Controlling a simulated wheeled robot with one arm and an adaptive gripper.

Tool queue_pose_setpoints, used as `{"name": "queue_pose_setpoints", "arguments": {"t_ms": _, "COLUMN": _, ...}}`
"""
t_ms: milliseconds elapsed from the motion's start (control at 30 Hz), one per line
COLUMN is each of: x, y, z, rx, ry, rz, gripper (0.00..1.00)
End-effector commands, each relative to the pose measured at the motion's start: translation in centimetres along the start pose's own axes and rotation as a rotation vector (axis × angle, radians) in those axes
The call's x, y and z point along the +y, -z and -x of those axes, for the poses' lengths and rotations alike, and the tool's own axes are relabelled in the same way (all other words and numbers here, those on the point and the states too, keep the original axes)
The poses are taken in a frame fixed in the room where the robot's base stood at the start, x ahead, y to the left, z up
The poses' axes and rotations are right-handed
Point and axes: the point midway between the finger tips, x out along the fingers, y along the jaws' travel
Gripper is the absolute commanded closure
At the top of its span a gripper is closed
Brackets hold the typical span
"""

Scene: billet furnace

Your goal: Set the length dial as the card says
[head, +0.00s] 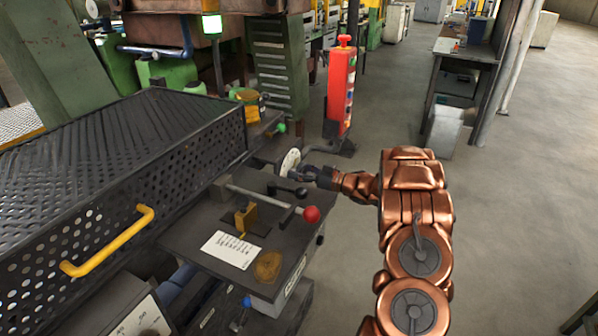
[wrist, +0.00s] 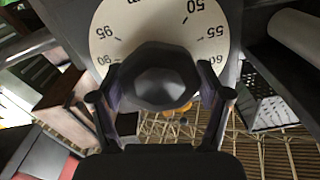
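The length dial (wrist: 197,42) is a white disc with black numbers in the wrist view. I read 50, 55 and 60 on its right and 95 and 90 on its left. A dark faceted knob (wrist: 160,80) sits in front of it. The fingers of my gripper (wrist: 162,95) stand on both sides of the knob; whether they press on it I cannot tell. In the head view the dial (head: 290,161) shows edge-on, with my gripper (head: 306,173) at it. The white card (head: 231,249) lies on the dark bench top; its writing is too small to read.
A red-ball lever (head: 311,214) and a yellow block (head: 246,217) stand near the card. A perforated guard with a yellow handle (head: 108,241) is at the left. A red post (head: 341,85) stands behind. The floor (head: 520,200) at the right is clear.

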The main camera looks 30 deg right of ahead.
Motion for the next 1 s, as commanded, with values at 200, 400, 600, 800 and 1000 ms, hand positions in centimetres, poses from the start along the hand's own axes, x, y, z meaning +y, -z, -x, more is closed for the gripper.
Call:
{"name": "queue_pose_setpoints", "arguments": {"t_ms": 200, "x": 0.00, "y": 0.02, "z": 0.01, "rx": 0.000, "ry": 0.000, "rz": 0.000, "gripper": 0.51}}
{"name": "queue_pose_setpoints", "arguments": {"t_ms": 400, "x": 0.00, "y": 0.01, "z": 0.01, "rx": 0.000, "ry": 0.000, "rz": 0.000, "gripper": 0.67}}
{"name": "queue_pose_setpoints", "arguments": {"t_ms": 600, "x": 0.02, "y": -0.11, "z": 0.01, "rx": 0.000, "ry": 0.000, "rz": 0.023, "gripper": 0.67}}
{"name": "queue_pose_setpoints", "arguments": {"t_ms": 800, "x": 0.01, "y": -0.32, "z": -0.02, "rx": -0.001, "ry": 0.001, "rz": 0.111, "gripper": 0.67}}
{"name": "queue_pose_setpoints", "arguments": {"t_ms": 1000, "x": -0.01, "y": -0.64, "z": -0.03, "rx": 0.000, "ry": 0.000, "rz": 0.266, "gripper": 0.67}}
